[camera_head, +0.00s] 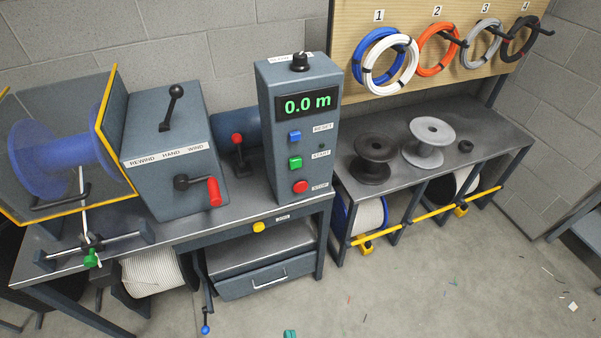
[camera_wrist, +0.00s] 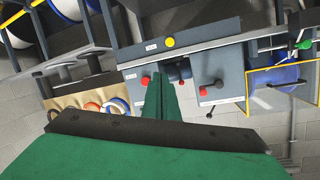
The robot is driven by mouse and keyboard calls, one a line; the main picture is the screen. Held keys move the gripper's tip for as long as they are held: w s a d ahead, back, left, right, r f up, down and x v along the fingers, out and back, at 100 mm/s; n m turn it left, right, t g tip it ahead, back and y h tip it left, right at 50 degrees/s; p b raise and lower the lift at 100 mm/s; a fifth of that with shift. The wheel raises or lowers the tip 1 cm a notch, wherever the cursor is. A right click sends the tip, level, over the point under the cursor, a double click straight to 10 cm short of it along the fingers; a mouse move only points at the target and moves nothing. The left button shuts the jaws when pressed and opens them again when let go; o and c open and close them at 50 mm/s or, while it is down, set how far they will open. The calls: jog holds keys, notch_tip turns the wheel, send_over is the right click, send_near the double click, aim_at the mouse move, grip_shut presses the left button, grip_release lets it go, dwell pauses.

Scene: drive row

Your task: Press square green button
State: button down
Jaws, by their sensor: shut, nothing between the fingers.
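The square green button (camera_head: 295,163) is on the front of the upright grey control box (camera_head: 269,120), beside the START label. A square blue button (camera_head: 294,136) is above it and a round red button (camera_head: 300,187) below it. The box's display (camera_head: 308,103) reads 0.0 m. In the wrist view my green gripper (camera_wrist: 163,80) is shut and empty, its fingers pointing toward the bench. The red button (camera_wrist: 146,80) shows just left of the fingertips there; I cannot make out the green button in that view. The gripper appears well apart from the box.
Left of the box stand a red-knobbed lever (camera_head: 237,140) and a winder housing (camera_head: 170,150) with a red-handled crank (camera_head: 213,191). A yellow button (camera_head: 259,227) is on the bench's front edge. Spools stand on the right bench (camera_head: 400,180). The floor in front (camera_head: 430,280) is mostly clear.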

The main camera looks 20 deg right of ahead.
aim_at(297, 164)
jog(key=w+d+r+m, duration=0.2)
jog(key=w+d+m, duration=0.25)
jog(key=w, duration=0.35)
jog(key=w+d+r+m, duration=0.2)
jog(key=w+d+m, duration=0.25)
jog(key=w, duration=0.35)
jog(key=w+d+r+m+t+y, duration=0.1)
jog(key=w+d+r, duration=0.2)
jog(key=r, duration=0.2)
jog(key=w+d+r+m+t+y, duration=0.1)
jog(key=w+d+r+t, duration=0.1)
jog(key=r, duration=0.4)
jog(key=shift+w+d+r+m, duration=0.25)
jog(key=shift+w+d+m, duration=0.15)
jog(key=shift+w+d, duration=0.4)
jog(key=shift+w+a, duration=0.15)
jog(key=shift+w, duration=0.05)
jog(key=w, duration=1.4)
jog(key=shift+a, duration=0.25)
